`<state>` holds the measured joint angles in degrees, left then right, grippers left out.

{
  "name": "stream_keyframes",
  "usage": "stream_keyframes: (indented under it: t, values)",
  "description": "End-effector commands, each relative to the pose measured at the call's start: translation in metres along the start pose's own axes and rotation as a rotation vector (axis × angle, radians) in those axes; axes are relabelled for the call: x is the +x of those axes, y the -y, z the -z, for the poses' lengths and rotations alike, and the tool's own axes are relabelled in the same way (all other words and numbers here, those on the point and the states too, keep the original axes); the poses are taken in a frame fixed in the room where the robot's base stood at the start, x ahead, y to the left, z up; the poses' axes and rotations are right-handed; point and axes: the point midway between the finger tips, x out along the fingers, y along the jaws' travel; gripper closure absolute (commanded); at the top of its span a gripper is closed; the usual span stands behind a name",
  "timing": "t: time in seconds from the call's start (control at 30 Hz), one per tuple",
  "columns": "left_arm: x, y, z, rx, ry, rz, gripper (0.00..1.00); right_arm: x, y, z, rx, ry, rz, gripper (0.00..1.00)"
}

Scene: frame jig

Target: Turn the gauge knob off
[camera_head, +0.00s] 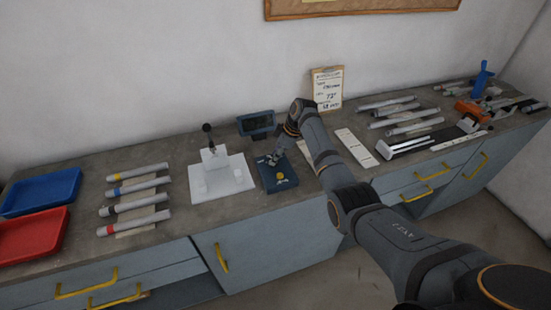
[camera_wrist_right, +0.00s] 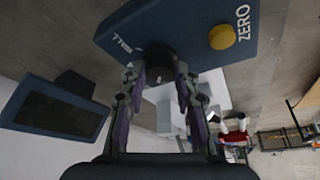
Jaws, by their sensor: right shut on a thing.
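The gauge box (camera_head: 268,178) is a dark blue slab on the bench, right of a white plate. In the right wrist view the box (camera_wrist_right: 190,28) fills the top, with a yellow button (camera_wrist_right: 222,37) marked ZERO. The black gauge knob (camera_wrist_right: 158,60) stands out from the box beside small white lettering. My right gripper (camera_head: 275,158) reaches down to the far part of the box. In the right wrist view its two fingers (camera_wrist_right: 160,78) are shut on the knob from both sides and partly hide it. My left gripper is not in view.
A small display (camera_head: 257,124) stands behind the box. The white plate (camera_head: 222,187) with a black-topped stand is to the left. Red (camera_head: 33,234) and blue (camera_head: 42,190) trays and several tubes lie farther left. More tubes and a clipboard (camera_head: 327,88) are right.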

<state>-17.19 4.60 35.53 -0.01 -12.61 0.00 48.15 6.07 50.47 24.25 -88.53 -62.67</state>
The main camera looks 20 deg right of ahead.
Motion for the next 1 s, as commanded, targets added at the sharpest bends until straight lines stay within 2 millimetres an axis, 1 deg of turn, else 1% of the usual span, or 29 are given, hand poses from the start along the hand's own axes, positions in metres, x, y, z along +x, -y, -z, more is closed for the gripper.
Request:
stream_keyframes:
  t: [0.03, 0.3, 0.53, 0.9, 0.93, 1.0]
  values:
    - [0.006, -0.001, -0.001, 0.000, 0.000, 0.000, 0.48, 0.002, -0.001, -0.001, -0.026, -0.001, 0.010, 1.00]
    - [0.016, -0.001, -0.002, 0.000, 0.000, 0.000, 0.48, 0.001, -0.002, 0.000, -0.130, 0.000, 0.053, 1.00]
    - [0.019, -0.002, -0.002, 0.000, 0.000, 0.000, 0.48, 0.001, -0.002, 0.000, -0.163, 0.000, 0.068, 1.00]
    - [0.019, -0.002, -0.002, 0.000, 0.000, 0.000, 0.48, 0.000, -0.001, 0.000, -0.166, 0.001, 0.069, 1.00]
    - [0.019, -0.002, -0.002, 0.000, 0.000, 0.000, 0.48, 0.000, -0.001, 0.000, -0.166, 0.001, 0.069, 0.68]
    - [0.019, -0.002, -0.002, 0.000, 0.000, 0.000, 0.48, 0.000, -0.001, 0.000, -0.166, 0.001, 0.069, 0.59]
